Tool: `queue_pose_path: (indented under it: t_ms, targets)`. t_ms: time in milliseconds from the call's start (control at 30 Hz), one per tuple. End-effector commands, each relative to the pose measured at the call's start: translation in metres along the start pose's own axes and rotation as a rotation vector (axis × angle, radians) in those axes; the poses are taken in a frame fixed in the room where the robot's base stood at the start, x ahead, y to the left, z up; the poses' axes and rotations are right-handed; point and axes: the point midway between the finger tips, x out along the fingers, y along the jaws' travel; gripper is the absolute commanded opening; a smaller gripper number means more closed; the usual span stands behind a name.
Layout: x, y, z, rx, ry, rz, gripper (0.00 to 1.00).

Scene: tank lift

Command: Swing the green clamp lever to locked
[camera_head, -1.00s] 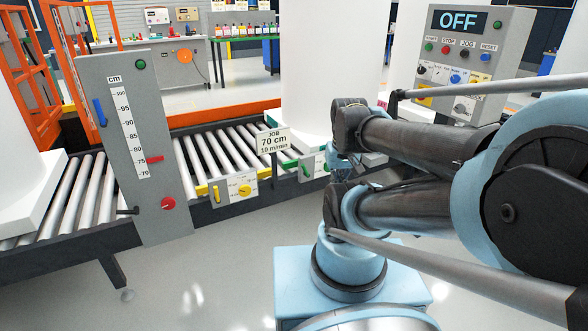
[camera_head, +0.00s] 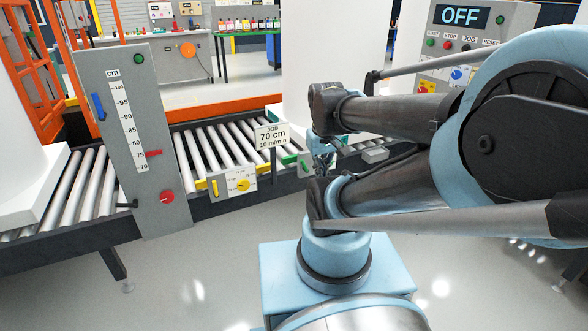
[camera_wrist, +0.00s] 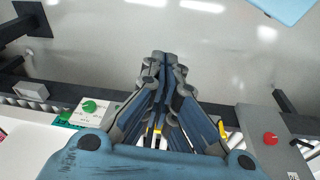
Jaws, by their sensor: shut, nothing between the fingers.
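The green clamp lever (camera_head: 304,163) is on the small panel at the conveyor's front side, right of the job sign in the head view. My gripper (camera_head: 322,158) is shut and empty, just right of the lever and partly covered by my arm. I cannot tell whether they touch. In the wrist view my gripper (camera_wrist: 162,58) points away with its fingertips together. There the green knob (camera_wrist: 90,106) on the lever's panel shows left of the fingers, and I cannot make out the lever, which seems hidden behind the gripper.
The job sign (camera_head: 271,137) stands close left of the gripper. A panel with a yellow lever (camera_head: 214,188) and yellow knob sits farther left, then the grey height post (camera_head: 125,120). The roller conveyor (camera_head: 215,145) runs behind. The floor in front is open.

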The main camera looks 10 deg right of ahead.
Motion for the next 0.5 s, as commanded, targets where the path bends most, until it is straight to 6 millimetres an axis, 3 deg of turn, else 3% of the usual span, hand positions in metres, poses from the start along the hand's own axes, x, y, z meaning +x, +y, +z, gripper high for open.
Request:
queue_pose_path:
  t_ms: [233,500]
  targets:
    - [-0.008,0.013,-0.048,-0.245,-0.035,0.06,0.0]
    - [-0.004,0.021,-0.103,-0.51,-0.082,0.12,0.0]
